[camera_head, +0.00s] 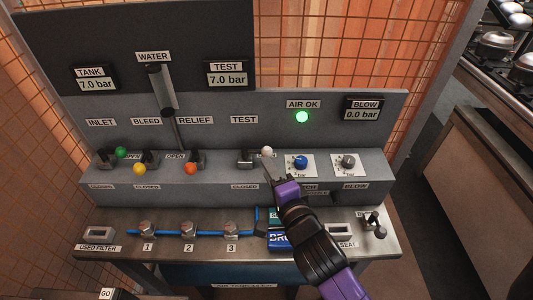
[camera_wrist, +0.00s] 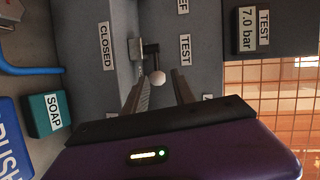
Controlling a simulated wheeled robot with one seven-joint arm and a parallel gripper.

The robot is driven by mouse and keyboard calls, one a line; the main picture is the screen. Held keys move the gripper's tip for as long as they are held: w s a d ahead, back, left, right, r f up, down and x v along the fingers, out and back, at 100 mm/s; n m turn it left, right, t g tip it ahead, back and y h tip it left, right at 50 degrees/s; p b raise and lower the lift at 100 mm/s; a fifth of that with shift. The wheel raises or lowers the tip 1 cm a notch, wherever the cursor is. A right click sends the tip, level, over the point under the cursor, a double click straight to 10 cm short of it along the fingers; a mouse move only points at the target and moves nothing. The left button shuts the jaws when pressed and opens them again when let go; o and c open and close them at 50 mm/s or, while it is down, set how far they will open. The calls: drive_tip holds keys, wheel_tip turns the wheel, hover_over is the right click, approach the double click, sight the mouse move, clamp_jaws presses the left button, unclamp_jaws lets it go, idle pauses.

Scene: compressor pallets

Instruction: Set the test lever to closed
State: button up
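The test lever (camera_head: 246,158) is on the grey console under the TEST label, with a white ball knob (camera_head: 267,152) at its end. Its handle points to the right in the head view, across the line from the TEST label to the CLOSED label (camera_head: 245,186). My gripper (camera_head: 269,170) is at the knob, reaching in from the lower right. In the wrist view, my gripper (camera_wrist: 160,92) is open, and the white knob (camera_wrist: 158,78) shows between its two fingers near the tips. I cannot tell whether either finger touches it. The TEST gauge reads 7.0 bar (camera_head: 228,75).
Green, yellow and orange-knobbed levers (camera_head: 190,168) stand to the left. A blue regulator knob (camera_head: 301,162) and a grey blow knob (camera_head: 348,162) sit close to the right of my gripper. The AIR OK lamp (camera_head: 302,117) glows green. Blue tubing (camera_head: 208,233) with fittings runs along the lower shelf.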

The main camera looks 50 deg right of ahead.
sight(259, 152)
drive_tip(key=w+d, duration=0.1)
drive_tip(key=w+d+f+m+p, duration=0.1)
drive_tip(key=w, duration=0.1)
drive_tip(key=w+d+m+p, duration=0.1)
drive_tip(key=w+d, duration=0.1)
drive_tip(key=shift+w+f, duration=0.25)
drive_tip(key=shift+w+d+f+p, duration=0.15)
drive_tip(key=shift+w+f+p, duration=0.05)
drive_tip(key=shift+w+p, duration=0.15)
